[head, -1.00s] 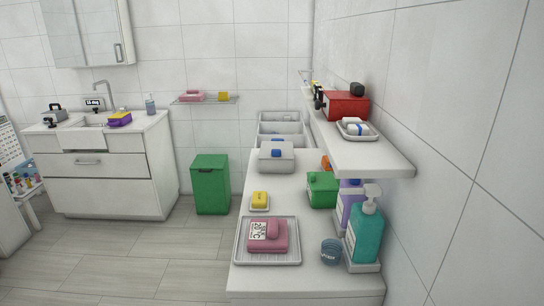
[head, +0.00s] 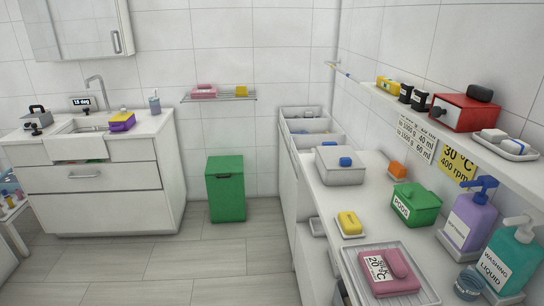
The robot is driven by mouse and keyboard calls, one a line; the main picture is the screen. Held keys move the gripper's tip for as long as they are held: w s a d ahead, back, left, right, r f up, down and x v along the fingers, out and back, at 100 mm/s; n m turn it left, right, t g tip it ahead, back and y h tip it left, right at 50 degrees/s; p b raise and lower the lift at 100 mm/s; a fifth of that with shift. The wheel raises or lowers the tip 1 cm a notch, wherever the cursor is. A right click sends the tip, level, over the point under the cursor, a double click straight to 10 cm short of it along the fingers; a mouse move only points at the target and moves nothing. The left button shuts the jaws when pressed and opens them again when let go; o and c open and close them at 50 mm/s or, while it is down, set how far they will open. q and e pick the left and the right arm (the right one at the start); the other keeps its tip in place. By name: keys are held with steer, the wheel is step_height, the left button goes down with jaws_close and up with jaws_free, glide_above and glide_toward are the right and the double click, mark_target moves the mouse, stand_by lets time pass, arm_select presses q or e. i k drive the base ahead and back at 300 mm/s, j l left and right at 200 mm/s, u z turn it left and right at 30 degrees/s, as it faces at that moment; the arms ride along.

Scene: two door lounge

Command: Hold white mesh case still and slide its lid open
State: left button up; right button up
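A whitish-grey box with a blue knob on its lid (head: 340,165) stands on the right-hand counter (head: 340,205), towards its far end. It is the closest match to the white mesh case, but I cannot make out any mesh on it. Its lid appears shut and sits flat on top. Neither of my grippers is in the head view, and nothing touches the box.
A tray with a pink bundle (head: 390,272) and bottles (head: 468,219) are nearer. A wall shelf (head: 420,112) overhangs the counter's right side. Floor (head: 200,262) is clear on the left.

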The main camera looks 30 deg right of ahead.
mark_target(342, 158)
steer(key=i+j, duration=0.2)
steer(key=i, duration=0.35)
steer(key=i+j, duration=0.15)
steer(key=i, duration=0.35)
steer(key=i+z, duration=0.95)
steer(key=i+j+z, duration=0.3)
steer(key=z, duration=0.15)
steer(key=i+z, duration=0.3)
steer(key=z, duration=0.2)
steer(key=i+j+z, duration=0.25)
steer(key=z, duration=0.2)
steer(key=i+j+z, duration=0.25)
steer(key=z, duration=0.25)
steer(key=i+j+z, duration=0.2)
steer(key=j+z, duration=0.3)
steer(key=i+j+z, duration=0.1)
steer(key=j+z, duration=0.2)
steer(key=z, duration=0.15)
